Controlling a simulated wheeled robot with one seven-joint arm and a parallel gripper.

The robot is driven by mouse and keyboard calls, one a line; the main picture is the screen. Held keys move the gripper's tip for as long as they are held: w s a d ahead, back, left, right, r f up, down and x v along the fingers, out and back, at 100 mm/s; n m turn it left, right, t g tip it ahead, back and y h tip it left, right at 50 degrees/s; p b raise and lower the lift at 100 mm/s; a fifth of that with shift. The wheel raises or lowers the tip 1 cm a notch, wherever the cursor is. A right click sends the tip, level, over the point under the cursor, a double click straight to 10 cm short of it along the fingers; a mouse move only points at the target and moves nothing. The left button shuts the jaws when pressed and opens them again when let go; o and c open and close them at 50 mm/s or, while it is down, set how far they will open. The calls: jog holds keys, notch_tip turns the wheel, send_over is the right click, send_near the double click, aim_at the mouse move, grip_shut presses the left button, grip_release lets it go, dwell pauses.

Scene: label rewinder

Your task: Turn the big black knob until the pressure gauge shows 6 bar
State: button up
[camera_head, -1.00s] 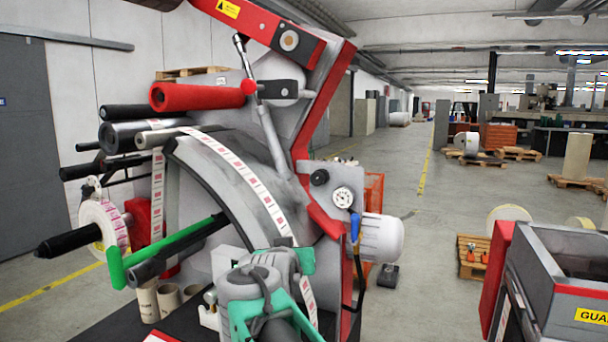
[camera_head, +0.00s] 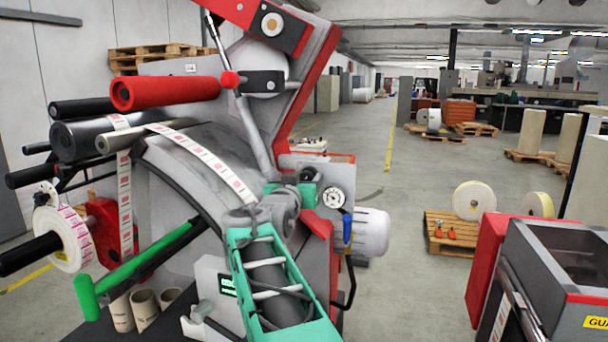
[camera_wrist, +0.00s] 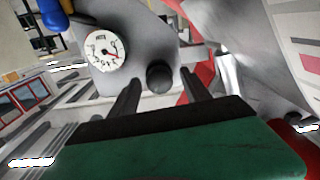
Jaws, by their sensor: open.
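The big black knob (camera_wrist: 159,78) sits on the grey machine panel, between and just beyond my fingertips in the wrist view. In the head view the knob (camera_head: 307,174) shows only in part behind my wrist. The round white pressure gauge (camera_head: 334,197) is right of the knob; it also shows in the wrist view (camera_wrist: 105,50), tilted. A red needle shows there, but its reading is too small to tell. My gripper (camera_wrist: 157,84) is open, its two dark fingers apart on either side of the knob. I cannot tell whether they touch it.
A blue-handled part (camera_wrist: 54,15) is near the gauge. The white motor (camera_head: 371,233) sticks out below right of the gauge. A green bar (camera_head: 150,262) and label roll (camera_head: 62,239) are at left.

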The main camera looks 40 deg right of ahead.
jog(key=shift+c, duration=0.4)
grip_shut()
